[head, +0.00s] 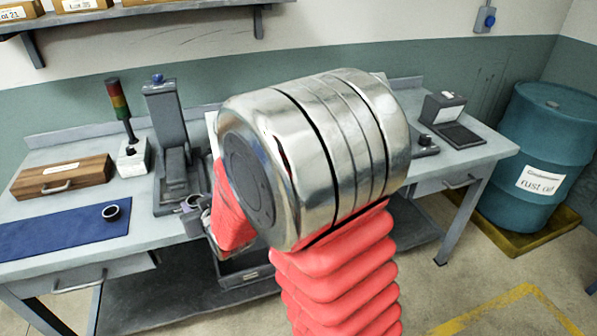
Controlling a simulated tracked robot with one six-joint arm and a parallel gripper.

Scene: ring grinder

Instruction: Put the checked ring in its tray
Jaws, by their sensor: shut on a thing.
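My gripper (203,205) is mostly hidden behind my arm's large metal joint and red sleeve. Its visible end is near the front edge of the workbench, just in front of the grey upright gauge stand (172,150). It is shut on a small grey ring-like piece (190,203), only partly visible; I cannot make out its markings. Another dark ring (111,213) lies on the blue mat (50,238) at the left, apart from my gripper. I cannot pick out the checked ring's tray for sure.
On the grey workbench (60,270) stand a wooden case (62,177), a signal light (121,105) and, at right, a small grey device (443,108). A blue drum (545,140) stands at right. Much of the bench centre is hidden.

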